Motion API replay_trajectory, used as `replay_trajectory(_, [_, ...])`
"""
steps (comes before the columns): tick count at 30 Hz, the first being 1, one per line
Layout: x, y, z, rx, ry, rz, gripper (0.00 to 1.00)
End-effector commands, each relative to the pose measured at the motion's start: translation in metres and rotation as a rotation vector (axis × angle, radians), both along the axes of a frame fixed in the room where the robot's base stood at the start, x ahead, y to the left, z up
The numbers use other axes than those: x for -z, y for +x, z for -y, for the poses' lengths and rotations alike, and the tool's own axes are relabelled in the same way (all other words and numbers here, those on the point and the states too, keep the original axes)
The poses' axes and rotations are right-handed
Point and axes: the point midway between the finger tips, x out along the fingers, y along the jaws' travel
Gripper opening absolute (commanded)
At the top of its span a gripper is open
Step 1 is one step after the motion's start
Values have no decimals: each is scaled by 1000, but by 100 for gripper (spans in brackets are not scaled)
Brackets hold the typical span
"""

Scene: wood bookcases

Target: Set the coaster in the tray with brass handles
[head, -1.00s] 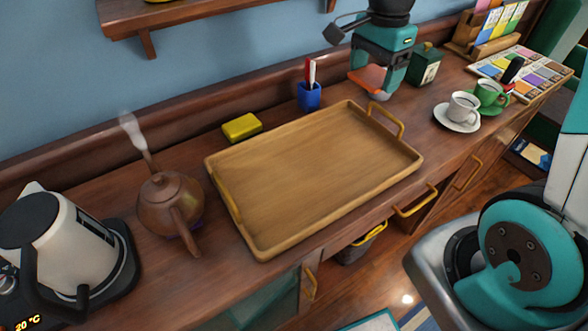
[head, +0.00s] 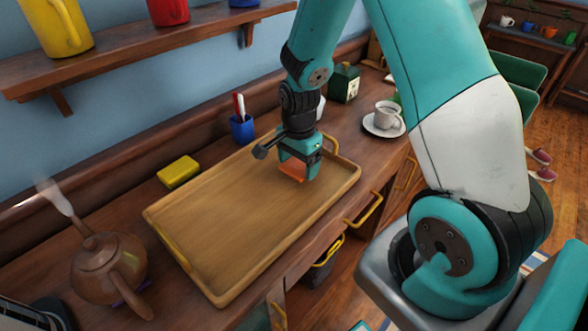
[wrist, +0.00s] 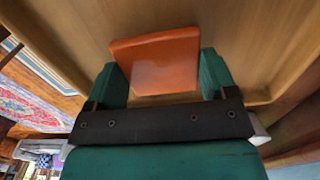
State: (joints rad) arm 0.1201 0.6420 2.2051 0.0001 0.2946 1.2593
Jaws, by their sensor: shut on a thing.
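The tray (head: 205,259) is a wooden rectangle with raised rims and brass handles at its two ends, lying on the wooden counter. My gripper (head: 299,168) points down over the right part of the tray. It is shut on the orange coaster (head: 291,172), a thin square held between the fingers. In the wrist view the coaster (wrist: 157,60) sits between the two teal fingers, with the tray floor (wrist: 230,25) behind it. The coaster is inside the tray's outline and low; I cannot tell whether it touches the floor.
A brown teapot (head: 105,268) steams at left. A white cup on a saucer (head: 384,118) stands right. A wall shelf (head: 150,55) hangs above. The tray's visible floor is otherwise bare.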

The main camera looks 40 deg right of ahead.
Motion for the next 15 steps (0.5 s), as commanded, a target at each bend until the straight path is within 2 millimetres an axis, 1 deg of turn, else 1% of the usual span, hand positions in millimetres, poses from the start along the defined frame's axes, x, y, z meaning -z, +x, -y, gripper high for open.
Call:
replay_trajectory(1, [9,0,0,-1,0,-3,52])
replay_trajectory(4, [17,0,-1,-1,0,-1,52])
replay_trajectory(11, [18,0,-1,-1,0,1,52])
replay_trajectory(15, [22,0,-1,-1,0,0,52])
